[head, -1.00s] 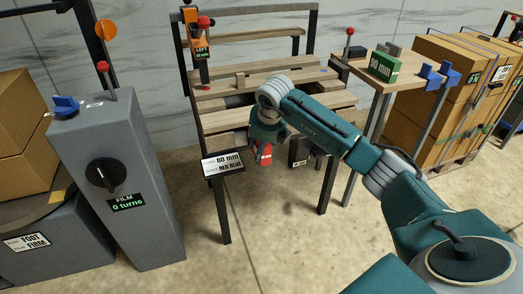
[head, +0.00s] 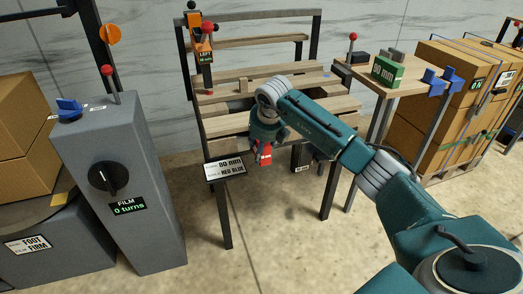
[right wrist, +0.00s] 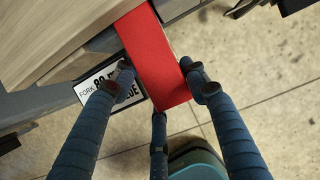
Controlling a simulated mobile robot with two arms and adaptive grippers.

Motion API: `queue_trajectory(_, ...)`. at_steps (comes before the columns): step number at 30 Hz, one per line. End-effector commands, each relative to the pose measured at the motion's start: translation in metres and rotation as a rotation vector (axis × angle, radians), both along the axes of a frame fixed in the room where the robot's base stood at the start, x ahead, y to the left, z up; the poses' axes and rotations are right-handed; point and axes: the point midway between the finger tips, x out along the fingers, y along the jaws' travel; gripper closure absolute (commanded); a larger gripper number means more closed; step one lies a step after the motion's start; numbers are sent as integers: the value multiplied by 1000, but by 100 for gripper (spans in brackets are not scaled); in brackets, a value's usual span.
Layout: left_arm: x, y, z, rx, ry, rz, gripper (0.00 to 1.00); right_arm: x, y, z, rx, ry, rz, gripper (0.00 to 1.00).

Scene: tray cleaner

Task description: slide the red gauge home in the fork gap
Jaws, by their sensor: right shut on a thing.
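The red gauge (head: 264,154) is a flat red block beside the front of the slatted wooden rack (head: 225,123). It shows large in the right wrist view (right wrist: 154,62), its upper end against or very near the wooden edge; I cannot tell whether it touches. My right gripper (head: 262,147) is shut on it, with fingers on both sides in the right wrist view (right wrist: 158,78). The fork gap is not clearly visible; my arm and the boards hide that area. My left gripper is not in view.
A sign reading 80 mm and red blue (head: 226,168) stands just left of the gauge. A side table (head: 408,76) at the right holds a green 80 mm block (head: 385,70). A grey film pillar (head: 150,215) stands left. Open floor lies in front.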

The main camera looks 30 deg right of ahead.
Motion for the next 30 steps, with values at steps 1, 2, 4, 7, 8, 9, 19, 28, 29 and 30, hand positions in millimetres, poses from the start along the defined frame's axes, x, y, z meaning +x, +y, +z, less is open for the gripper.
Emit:
queue_trajectory(1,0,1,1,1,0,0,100,2,0,1,0,-3,0,95)
queue_trajectory(2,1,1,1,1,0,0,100,3,0,1,1,-3,-1,95)
queue_trajectory(4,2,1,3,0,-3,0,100,5,-1,1,1,-3,-1,95)
queue_trajectory(7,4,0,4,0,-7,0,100,7,-2,2,0,-4,0,95)
queue_trajectory(8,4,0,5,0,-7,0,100,8,-2,2,0,-4,0,95)
queue_trajectory(9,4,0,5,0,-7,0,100,9,-2,2,0,-4,0,95)
queue_trajectory(19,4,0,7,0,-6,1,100,15,-3,2,0,-3,0,95)
queue_trajectory(28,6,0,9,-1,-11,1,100,14,-4,2,-1,-3,0,42)
queue_trajectory(29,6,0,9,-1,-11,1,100,14,-3,1,-1,-3,0,36)
queue_trajectory(30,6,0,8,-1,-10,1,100,14,-3,1,-1,-3,0,34)
